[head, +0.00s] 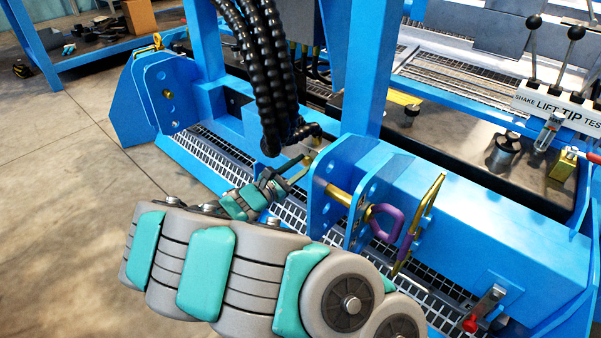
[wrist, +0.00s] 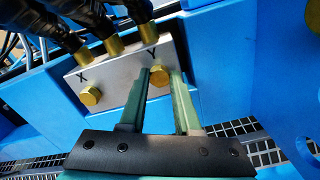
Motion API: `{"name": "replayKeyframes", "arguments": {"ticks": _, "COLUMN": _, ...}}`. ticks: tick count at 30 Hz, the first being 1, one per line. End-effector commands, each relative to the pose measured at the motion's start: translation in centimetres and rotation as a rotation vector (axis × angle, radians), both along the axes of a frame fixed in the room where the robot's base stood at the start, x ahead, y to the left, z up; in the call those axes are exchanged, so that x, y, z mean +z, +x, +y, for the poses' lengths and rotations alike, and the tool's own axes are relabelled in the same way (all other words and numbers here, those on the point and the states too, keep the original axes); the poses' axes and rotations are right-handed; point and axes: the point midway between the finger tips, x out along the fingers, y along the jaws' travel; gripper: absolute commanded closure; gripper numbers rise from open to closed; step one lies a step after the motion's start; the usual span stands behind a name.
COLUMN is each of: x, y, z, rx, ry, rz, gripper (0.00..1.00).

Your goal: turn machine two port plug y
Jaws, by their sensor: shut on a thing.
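A pale metal port block (wrist: 120,84) on the blue machine frame bears the letters X and Y. The brass hex plug y (wrist: 158,78) sits in it below the letter Y. My gripper (wrist: 162,76) is shut on plug y, with one green finger on each side of its head. A similar brass plug x (wrist: 91,95) sits to the left, outside my fingers. In the head view my gripper (head: 300,166) reaches the block below the black hoses, and plug y cannot be made out there.
Black ribbed hoses (head: 262,75) with brass fittings (wrist: 117,47) enter the block just above the plugs. A blue bracket (head: 338,190) with a brass pin and a purple shackle (head: 388,222) stands close to the right of my gripper. Metal grating (head: 222,155) runs below.

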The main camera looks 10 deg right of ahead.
Motion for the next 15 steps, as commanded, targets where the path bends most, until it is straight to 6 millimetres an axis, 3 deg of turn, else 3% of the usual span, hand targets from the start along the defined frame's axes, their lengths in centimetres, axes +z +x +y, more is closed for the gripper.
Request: {"name": "replayKeyframes", "arguments": {"ticks": 15, "x": -0.14, "y": -0.03, "z": 0.01, "rx": 0.0, "ry": 0.104, "rz": -0.137, "gripper": 1.0}}
